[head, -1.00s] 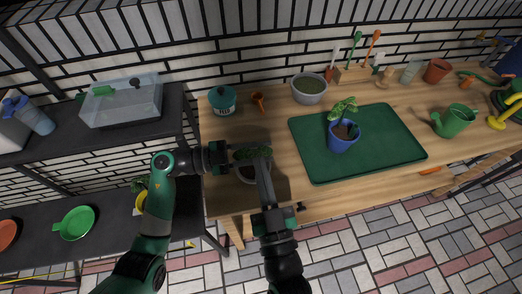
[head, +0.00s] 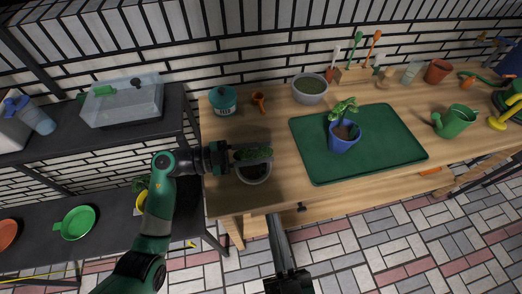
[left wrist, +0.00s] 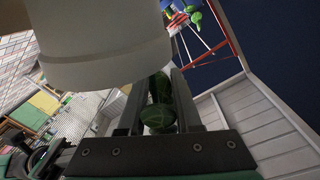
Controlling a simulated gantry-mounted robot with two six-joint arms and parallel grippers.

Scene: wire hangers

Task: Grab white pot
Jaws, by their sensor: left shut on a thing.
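A whitish pot (head: 256,176) with a dark inside stands near the front left of the wooden table. In the left wrist view its smooth white side (left wrist: 105,45) fills the upper left. My left gripper (head: 236,156) is at the pot's far rim, shut on a green plant (head: 255,153) that looks like a cactus. The plant also shows between the fingers in the left wrist view (left wrist: 159,107). The plant lies over the pot's far side; whether it touches the rim is unclear. My right gripper (head: 274,222) is in front of the table edge, apart from the pot; its jaw opening cannot be made out.
A green tray (head: 390,150) bearing a blue pot (head: 342,138) with a seedling lies to the right. A grey-white pot (head: 310,88) full of soil, a teal jar (head: 223,100) and a small orange item (head: 258,101) stand behind. Bare wood surrounds the whitish pot.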

